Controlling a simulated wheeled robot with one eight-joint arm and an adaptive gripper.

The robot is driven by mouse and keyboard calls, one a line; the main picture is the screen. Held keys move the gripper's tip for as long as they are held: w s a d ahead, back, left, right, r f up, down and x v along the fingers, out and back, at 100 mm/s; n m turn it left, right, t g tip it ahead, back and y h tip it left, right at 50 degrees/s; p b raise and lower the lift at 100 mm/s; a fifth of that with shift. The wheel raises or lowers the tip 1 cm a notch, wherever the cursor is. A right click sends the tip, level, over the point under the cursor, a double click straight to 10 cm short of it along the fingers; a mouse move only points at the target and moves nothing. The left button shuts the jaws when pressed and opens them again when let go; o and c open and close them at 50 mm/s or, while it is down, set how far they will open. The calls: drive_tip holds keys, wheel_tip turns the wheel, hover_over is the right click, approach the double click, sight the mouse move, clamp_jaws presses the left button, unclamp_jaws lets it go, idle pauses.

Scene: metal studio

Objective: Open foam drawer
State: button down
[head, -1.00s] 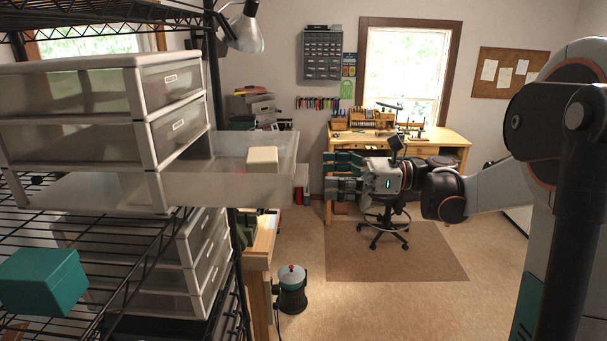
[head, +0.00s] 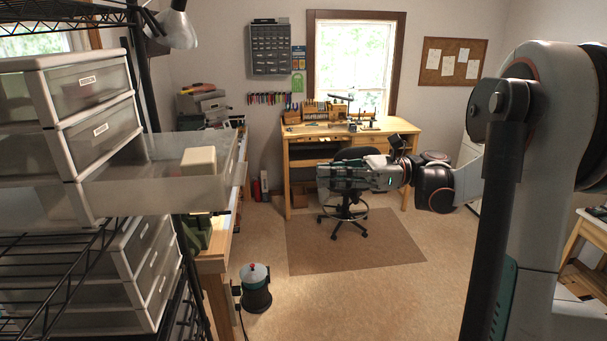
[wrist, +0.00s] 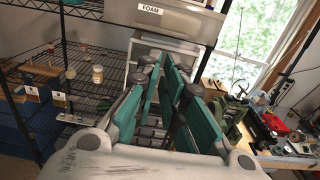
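The foam drawer is the bottom, translucent drawer (head: 140,190) of the white unit at left in the head view, and it stands pulled well out. A cream block (head: 199,161) sits in it. In the wrist view, the drawer front (wrist: 195,22) with its FOAM label (wrist: 150,10) shows at the top, cut off by the picture edge. My gripper (head: 322,176) is to the right of the drawer front, clear of it. In the wrist view, its teal fingers (wrist: 162,72) are apart with nothing held between them.
The drawer unit (head: 60,140) stands on a black wire rack (head: 40,250). A wooden bench (head: 212,262) stands below the drawer.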

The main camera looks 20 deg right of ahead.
drive_tip(key=p, duration=0.2)
approach(239, 180)
drive_tip(key=w+a+f, duration=0.1)
drive_tip(key=w+a, duration=0.1)
drive_tip(key=w, duration=0.2)
drive_tip(key=shift+w+a+f, duration=0.15)
drive_tip(key=shift+a, duration=0.4)
drive_tip(key=shift+w+a+f, duration=0.15)
drive_tip(key=shift+w+a, duration=0.05)
drive_tip(key=shift+a, duration=0.35)
drive_tip(key=b+x, duration=0.1)
drive_tip(key=x, duration=0.4)
drive_tip(key=shift+a, duration=0.1)
